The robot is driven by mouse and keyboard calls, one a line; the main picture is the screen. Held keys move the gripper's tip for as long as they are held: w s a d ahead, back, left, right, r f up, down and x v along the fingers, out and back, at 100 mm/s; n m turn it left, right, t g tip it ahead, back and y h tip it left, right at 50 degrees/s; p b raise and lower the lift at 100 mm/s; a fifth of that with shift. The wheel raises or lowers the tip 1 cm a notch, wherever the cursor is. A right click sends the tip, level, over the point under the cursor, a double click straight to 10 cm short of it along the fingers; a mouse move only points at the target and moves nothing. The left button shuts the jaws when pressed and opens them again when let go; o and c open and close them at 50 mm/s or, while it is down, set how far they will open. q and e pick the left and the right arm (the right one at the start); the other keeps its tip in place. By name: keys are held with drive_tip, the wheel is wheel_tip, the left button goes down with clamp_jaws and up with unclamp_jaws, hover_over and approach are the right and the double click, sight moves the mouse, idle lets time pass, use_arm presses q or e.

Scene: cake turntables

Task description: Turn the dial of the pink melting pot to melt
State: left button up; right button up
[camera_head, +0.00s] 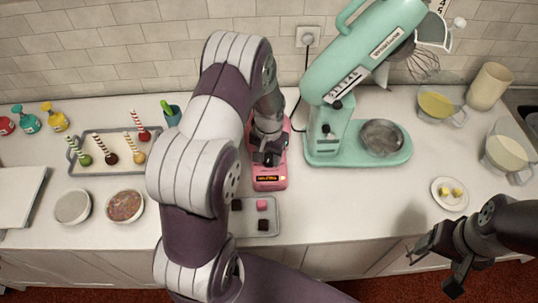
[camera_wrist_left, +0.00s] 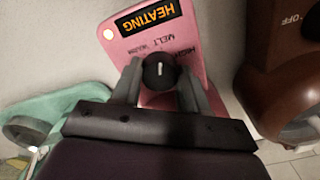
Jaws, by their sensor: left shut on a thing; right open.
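The pink melting pot (camera_head: 270,178) stands on the counter, partly hidden behind my left arm in the head view. It also shows in the left wrist view (camera_wrist_left: 190,30); its lit display (camera_wrist_left: 146,17) reads HEATING. Its black round dial (camera_wrist_left: 159,71) has a white mark that points towards the MELT label, with HIGH and a smaller label close by. My left gripper (camera_wrist_left: 158,85) is shut on the dial, one finger on each side; it also shows in the head view (camera_head: 268,158). My right gripper (camera_head: 431,272) is open and empty near the front right counter edge.
A teal stand mixer (camera_head: 325,125) stands right of the pot. A small tray (camera_head: 271,230) with dark and pink pieces lies in front. A brown appliance marked OFF (camera_wrist_left: 270,60) stands beside the pot. A tray (camera_head: 80,168) of cake pops is at left.

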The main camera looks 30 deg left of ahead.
sight(269, 157)
use_arm(q)
drive_tip(key=shift+w+r, duration=0.1)
drive_tip(key=shift+w, duration=0.05)
idle(0.4)
drive_tip(key=o, duration=1.1)
wheel_tip(269, 157, up, 13)
drive_tip(key=b, duration=0.2)
drive_tip(key=shift+f+b, duration=0.2)
drive_tip(key=shift+b, duration=0.2)
